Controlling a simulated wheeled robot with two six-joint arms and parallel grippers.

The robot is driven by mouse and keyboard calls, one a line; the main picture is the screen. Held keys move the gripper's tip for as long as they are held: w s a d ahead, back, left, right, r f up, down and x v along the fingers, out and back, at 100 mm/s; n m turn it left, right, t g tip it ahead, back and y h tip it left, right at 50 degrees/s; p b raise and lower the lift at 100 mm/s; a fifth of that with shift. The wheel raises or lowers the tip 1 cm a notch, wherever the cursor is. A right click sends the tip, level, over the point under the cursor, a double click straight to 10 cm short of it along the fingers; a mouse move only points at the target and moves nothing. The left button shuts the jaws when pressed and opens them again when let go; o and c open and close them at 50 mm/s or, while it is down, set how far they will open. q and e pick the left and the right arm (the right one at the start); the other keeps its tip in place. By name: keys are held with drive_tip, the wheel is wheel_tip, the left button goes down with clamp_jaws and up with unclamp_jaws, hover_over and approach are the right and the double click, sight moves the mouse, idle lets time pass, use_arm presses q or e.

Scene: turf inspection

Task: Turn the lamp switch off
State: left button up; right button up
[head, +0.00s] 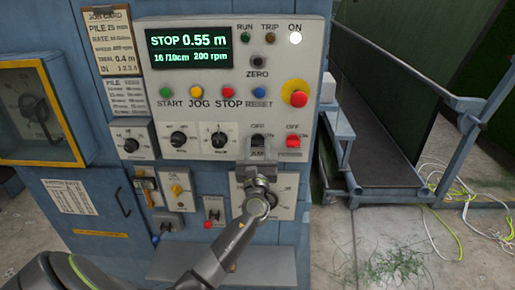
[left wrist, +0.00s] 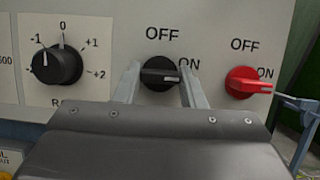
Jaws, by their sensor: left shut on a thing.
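The lamp switch (left wrist: 159,74) is a black rotary knob on the panel, with OFF printed above it and ON to its right. Its pointer lies level, toward ON. In the head view my left gripper (head: 258,152) reaches up to the panel from below. My right gripper is not in view.
A red switch (left wrist: 248,82) sits close on the right, also pointing to ON. A black dial (left wrist: 56,65) is on the left. Above are a row of push buttons, a red emergency stop (head: 298,97) and a lit white ON light (head: 295,38). A railing (head: 455,125) stands at right.

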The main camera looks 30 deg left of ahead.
use_arm(q)
drive_tip(key=n+g+y+b, duration=0.1)
drive_tip(key=n, duration=0.2)
drive_tip(key=n+g+y+b, duration=0.1)
drive_tip(key=n+b, duration=0.1)
drive_tip(key=n, duration=0.1)
drive_tip(key=shift+w+d+f, duration=0.1)
drive_tip(key=shift+d+f, duration=0.05)
drive_tip(key=shift+f, duration=0.05)
drive_tip(key=n+g+b, duration=0.1)
drive_tip(key=n, duration=0.3)
drive_tip(key=n+g+y+b, duration=0.1)
drive_tip(key=n+g, duration=0.1)
drive_tip(key=n, duration=0.1)
drive_tip(key=n+g+b, duration=0.1)
drive_tip(key=n+g, duration=0.1)
drive_tip(key=n, duration=0.2)
drive_tip(key=shift+d+r+n+y, duration=0.1)
drive_tip(key=shift+r+n+y, duration=0.2)
drive_tip(key=shift+r, duration=0.05)
drive_tip(key=shift+n+g+h, duration=0.5)
drive_tip(key=shift+n+g, duration=0.3)
drive_tip(key=shift+n, duration=1.4)
drive_tip(key=o, duration=1)
